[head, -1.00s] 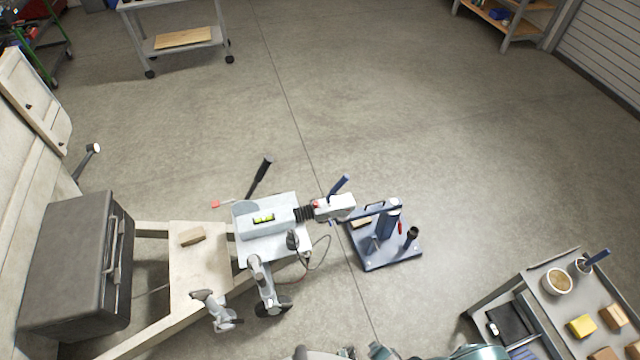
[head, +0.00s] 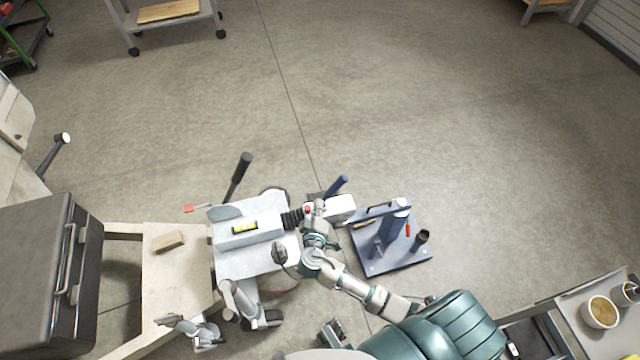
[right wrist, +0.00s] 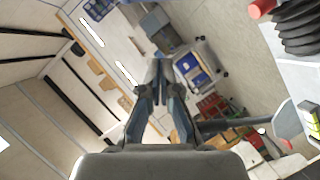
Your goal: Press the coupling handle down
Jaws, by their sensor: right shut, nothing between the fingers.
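The coupling head (head: 341,208) is a pale block at the front of the trailer drawbar, behind a black bellows (head: 292,218). Its blue handle (head: 336,186) slants up and to the right. My right gripper (head: 309,209) is at the near side of the coupling, by the bellows, left of and below the blue handle. Whether it touches the coupling cannot be told. In the right wrist view its fingers (right wrist: 160,78) are together and empty, with the bellows (right wrist: 300,28) at top right; the blue handle is not seen there. A grey jointed part at the bottom middle may be my left gripper.
A black lever (head: 237,178) and a spirit level (head: 244,227) are on the drawbar. A blue stand (head: 398,262) with a post is right of the coupling. A grey cart (head: 560,312) is at lower right.

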